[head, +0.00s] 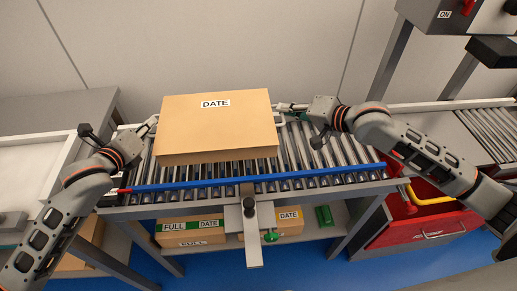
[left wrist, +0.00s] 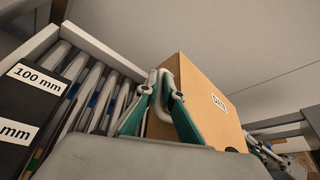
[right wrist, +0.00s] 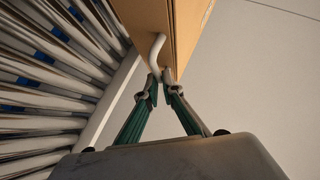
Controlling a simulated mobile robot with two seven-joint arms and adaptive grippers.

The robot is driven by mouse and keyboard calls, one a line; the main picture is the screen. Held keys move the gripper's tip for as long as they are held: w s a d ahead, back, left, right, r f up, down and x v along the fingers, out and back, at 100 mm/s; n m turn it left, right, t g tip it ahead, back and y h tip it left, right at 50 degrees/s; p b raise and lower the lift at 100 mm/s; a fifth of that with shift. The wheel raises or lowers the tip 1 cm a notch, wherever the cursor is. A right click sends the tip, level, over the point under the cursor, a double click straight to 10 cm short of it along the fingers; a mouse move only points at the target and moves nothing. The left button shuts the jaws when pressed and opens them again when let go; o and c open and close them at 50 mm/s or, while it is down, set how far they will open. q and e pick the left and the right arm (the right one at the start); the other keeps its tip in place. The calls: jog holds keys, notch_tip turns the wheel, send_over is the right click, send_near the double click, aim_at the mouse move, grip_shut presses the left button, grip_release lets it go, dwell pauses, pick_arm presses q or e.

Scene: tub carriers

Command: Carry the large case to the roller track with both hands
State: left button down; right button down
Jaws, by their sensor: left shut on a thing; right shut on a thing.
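The large case (head: 218,125) is a tan box with a "DATE" label on its top and a pale handle on each side. In the head view it is over the roller track (head: 330,160); I cannot tell whether its base touches the rollers. My left gripper (head: 150,122) is shut on the case's left handle; its green fingers close on it in the left wrist view (left wrist: 162,90). My right gripper (head: 288,112) is shut on the right handle, which also shows in the right wrist view (right wrist: 157,50). The case's underside is hidden in the head view.
A blue rail (head: 260,178) runs along the track's front edge. Labelled boxes (head: 190,230) and a green item (head: 325,216) are on the shelf below. A red bin (head: 425,220) stands at the right. A white-topped table (head: 30,170) is at the left.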

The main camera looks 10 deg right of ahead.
pick_arm(q)
jog(key=shift+a+f, duration=0.15)
jog(key=shift+f, duration=0.25)
pick_arm(e)
jog(key=shift+w+f, duration=0.1)
jog(key=shift+f, duration=0.3)
pick_arm(q)
jog(key=shift+f+b, duration=0.15)
jog(key=shift+b, duration=0.2)
pick_arm(e)
jog(key=shift+f, duration=0.15)
